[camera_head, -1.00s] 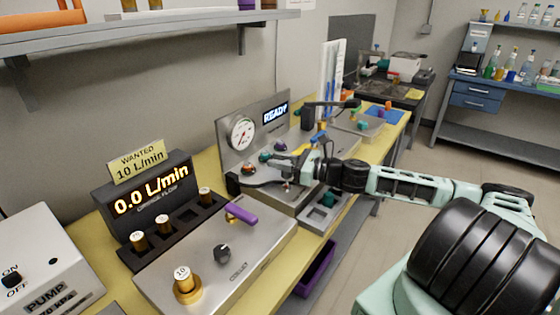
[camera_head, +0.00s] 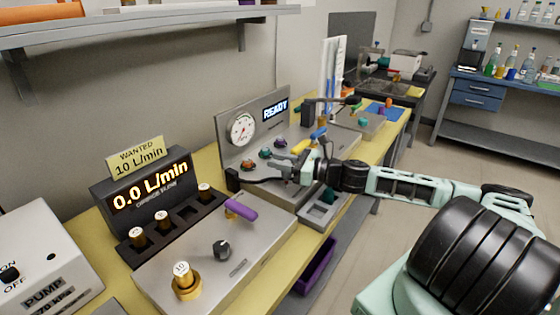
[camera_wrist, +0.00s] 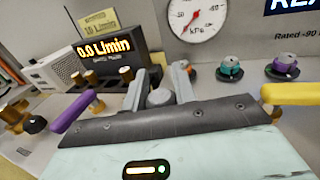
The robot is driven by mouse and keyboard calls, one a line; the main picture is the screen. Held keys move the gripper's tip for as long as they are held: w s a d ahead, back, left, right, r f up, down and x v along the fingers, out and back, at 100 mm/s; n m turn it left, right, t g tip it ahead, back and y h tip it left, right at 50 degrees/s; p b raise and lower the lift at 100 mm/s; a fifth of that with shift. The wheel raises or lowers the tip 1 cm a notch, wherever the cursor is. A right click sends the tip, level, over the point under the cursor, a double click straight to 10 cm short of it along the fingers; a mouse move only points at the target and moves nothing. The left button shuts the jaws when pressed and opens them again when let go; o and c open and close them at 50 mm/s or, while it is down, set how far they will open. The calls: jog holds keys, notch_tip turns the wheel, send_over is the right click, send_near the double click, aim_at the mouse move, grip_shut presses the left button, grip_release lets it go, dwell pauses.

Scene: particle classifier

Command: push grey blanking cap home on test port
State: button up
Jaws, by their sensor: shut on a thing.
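My gripper (camera_wrist: 160,90) is shut on the grey blanking cap (camera_wrist: 160,98), which shows as a small grey round piece between its fingers in the wrist view. In the head view my gripper (camera_head: 270,176) reaches left, low over the metal panel of the gauge rig (camera_head: 222,150); the cap is too small to make out there. The test port is not clearly seen; my gripper hides the area below the cap. I cannot tell whether cap and port touch.
Teal (camera_wrist: 230,68) and purple (camera_wrist: 283,67) knobs stand beyond my fingers, below the gauge (camera_wrist: 195,15). A yellow handle (camera_wrist: 291,93) is close on the right. A grey tray (camera_head: 322,211) sits at the bench edge.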

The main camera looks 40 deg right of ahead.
jog(key=shift+f+b, duration=0.65)
jog(key=shift+f, duration=0.45)
jog(key=o, duration=1)
jog(key=shift+s, duration=0.1)
